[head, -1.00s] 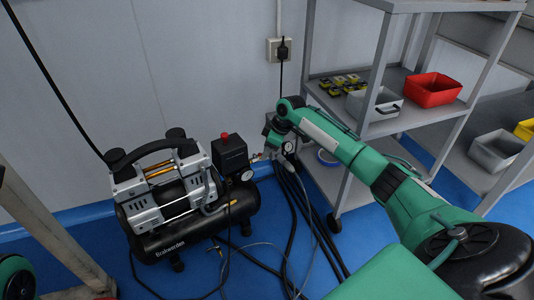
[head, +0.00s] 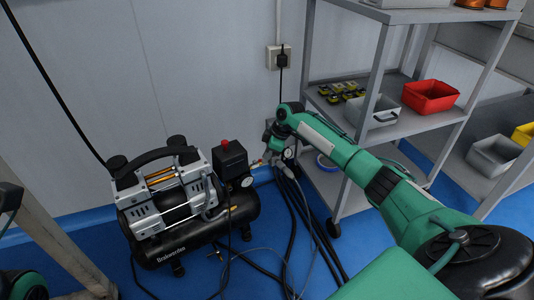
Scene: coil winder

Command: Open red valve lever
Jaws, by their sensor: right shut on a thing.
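A black and silver air compressor (head: 185,230) stands on the blue floor against the wall. It has a black switch box (head: 231,160) with a red knob on top and a round gauge below it. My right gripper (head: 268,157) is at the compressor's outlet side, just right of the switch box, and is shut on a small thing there. The red valve lever is too small and too covered by the gripper to make out clearly. My left gripper is not in view.
A grey shelf (head: 395,128) stands at the right with a red bin (head: 431,97) and a grey bin (head: 374,108). Black hoses (head: 289,225) run over the floor below my right arm. A wall socket (head: 279,57) has a cable plugged in.

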